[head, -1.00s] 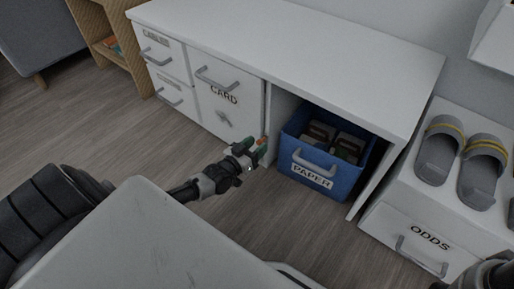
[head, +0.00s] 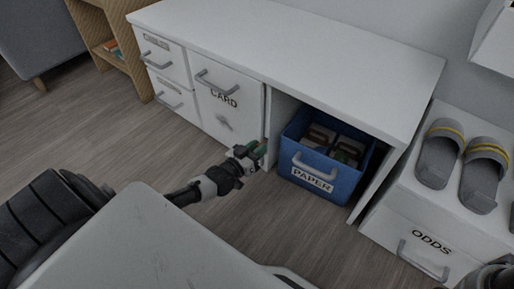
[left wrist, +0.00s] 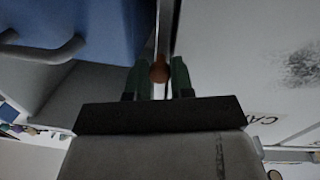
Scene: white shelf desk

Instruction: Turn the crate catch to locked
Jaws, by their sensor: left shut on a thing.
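The crate catch (left wrist: 159,71) shows in the left wrist view as a small orange-brown knob on the narrow front edge of the panel between the card door and the blue crate bay. My left gripper (left wrist: 160,80) is shut on it, one green-tipped finger on each side. In the head view my left gripper (head: 259,149) is at that panel edge and mostly hides the catch, so its turn is hard to tell. The blue crate (head: 318,176), labelled PAPER, sits in the open bay just right of the gripper.
The white desk (head: 290,55) overhangs the bay. The card door (head: 228,108) with its handle is left of the gripper. A drawer unit marked ODDS (head: 425,245) with grey slippers (head: 483,178) on top stands at the right. The floor (head: 130,140) in front is clear.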

